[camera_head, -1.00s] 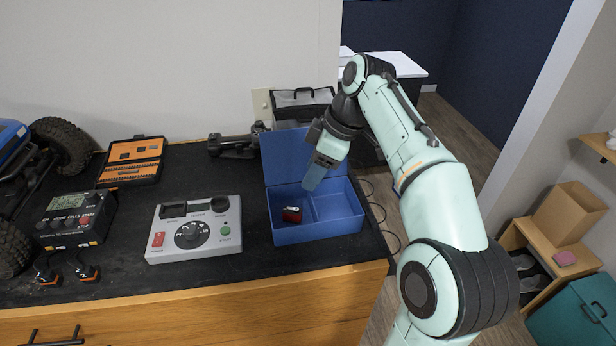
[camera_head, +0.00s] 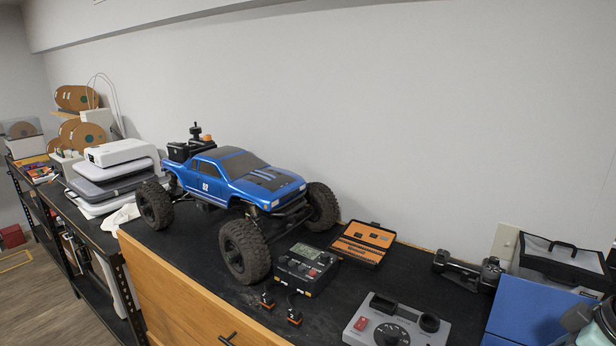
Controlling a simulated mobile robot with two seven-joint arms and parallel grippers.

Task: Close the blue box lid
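The blue box's lid (camera_head: 522,312) shows at the lower right of the head view and stands raised, its flat face towards me. The box's lower part and its contents are cut off by the bottom edge of the picture. Part of my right arm's wrist and gripper end (camera_head: 592,328) shows at the lower right corner, in front of the lid's right side. Its fingertips are out of the picture, so I cannot tell its opening or whether it touches the lid. My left gripper is not in view.
A blue RC truck (camera_head: 240,180) stands on the black bench top. Near it are a black control box (camera_head: 306,268), an open orange tool case (camera_head: 362,243) and a grey control panel (camera_head: 396,325). A black-trimmed bag (camera_head: 549,262) stands behind the lid.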

